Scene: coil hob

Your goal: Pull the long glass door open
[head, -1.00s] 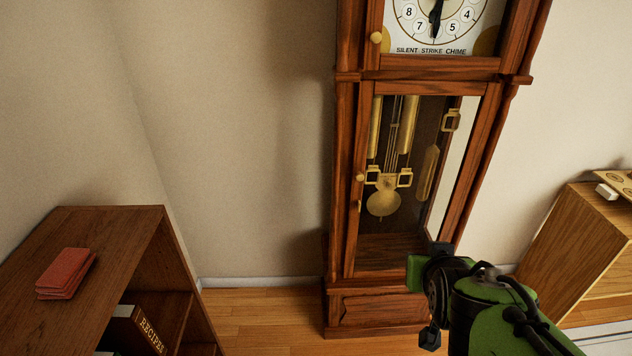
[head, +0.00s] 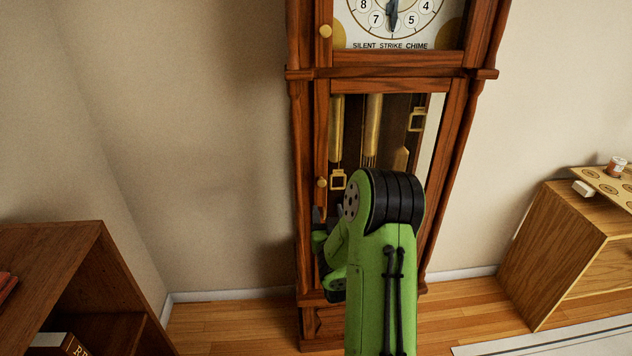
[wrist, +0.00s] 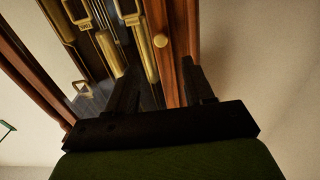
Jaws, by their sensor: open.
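The long glass door (head: 390,87) of the tall wooden clock has a wooden frame, with brass weights behind its glass. It looks closed. Its small round brass knob (head: 321,183) is on the left stile. My green arm hides the door's lower middle and the pendulum. My gripper (head: 328,214) is just below the knob in the head view, partly hidden by my arm. In the wrist view my gripper (wrist: 158,72) is open and empty. The knob (wrist: 161,41) lies beyond the fingertips, between their lines, with no contact visible.
The upper clock door has its own brass knob (head: 325,31) beside the dial. A dark wooden bookcase (head: 70,260) stands at the lower left. The wall left of the clock is bare.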

